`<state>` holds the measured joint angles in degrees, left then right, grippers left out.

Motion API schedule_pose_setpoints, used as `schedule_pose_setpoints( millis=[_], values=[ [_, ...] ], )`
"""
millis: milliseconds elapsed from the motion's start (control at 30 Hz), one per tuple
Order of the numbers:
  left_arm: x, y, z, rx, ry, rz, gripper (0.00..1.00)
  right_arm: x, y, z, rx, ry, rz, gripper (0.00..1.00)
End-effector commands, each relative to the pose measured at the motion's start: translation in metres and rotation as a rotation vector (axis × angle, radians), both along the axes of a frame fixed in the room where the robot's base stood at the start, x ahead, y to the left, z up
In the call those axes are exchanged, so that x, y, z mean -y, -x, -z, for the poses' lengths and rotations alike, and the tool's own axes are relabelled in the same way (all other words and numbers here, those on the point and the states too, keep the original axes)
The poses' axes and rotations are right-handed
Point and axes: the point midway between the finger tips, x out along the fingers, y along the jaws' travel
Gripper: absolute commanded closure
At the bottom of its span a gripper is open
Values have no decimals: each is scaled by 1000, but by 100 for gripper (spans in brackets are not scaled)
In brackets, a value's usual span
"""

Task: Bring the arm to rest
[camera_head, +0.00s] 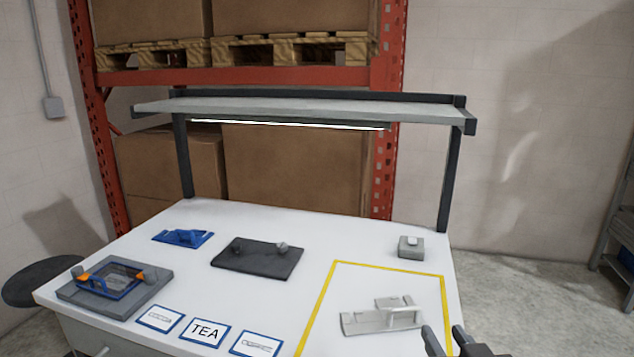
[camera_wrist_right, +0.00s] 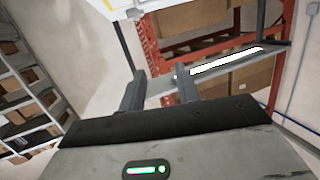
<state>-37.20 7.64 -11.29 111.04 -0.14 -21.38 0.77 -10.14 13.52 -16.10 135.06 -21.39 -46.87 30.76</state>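My right gripper (camera_head: 445,331) shows at the bottom right edge of the head view, near the table's front right corner. In the right wrist view its two fingers (camera_wrist_right: 160,72) stand apart with nothing between them, so it is open and empty. It points toward the shelving, and a corner of the tabletop shows at the top of that view. My left gripper is in neither view. The white table (camera_head: 330,235) carries several items, and none of them is in the right gripper.
A light grey fixture (camera_head: 383,316) lies inside the yellow outline (camera_head: 392,269), left of my right gripper. A small grey block (camera_head: 411,247), a black plate (camera_head: 257,259), a blue piece (camera_head: 183,237) and a grey tray (camera_head: 80,292) stand on the table. An overhead shelf (camera_head: 300,107) spans the back.

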Motion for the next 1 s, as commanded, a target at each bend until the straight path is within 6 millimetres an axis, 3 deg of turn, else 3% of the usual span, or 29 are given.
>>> schedule_pose_setpoints(
  millis=[33,100,233,400,700,733,1000],
  values=[
    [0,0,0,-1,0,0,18,8,18,33,-147,19,25,67],
    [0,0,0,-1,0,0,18,16,41,68,-316,50,35,67],
    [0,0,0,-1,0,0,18,22,82,110,-549,90,18,67],
    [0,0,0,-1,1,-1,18,24,128,144,-771,125,-30,67],
    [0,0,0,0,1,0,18,22,203,176,-1076,158,-147,67],
    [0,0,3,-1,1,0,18,21,206,181,-1088,160,-159,67],
    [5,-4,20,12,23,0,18,3,176,229,-906,131,-196,67]
  ],
)
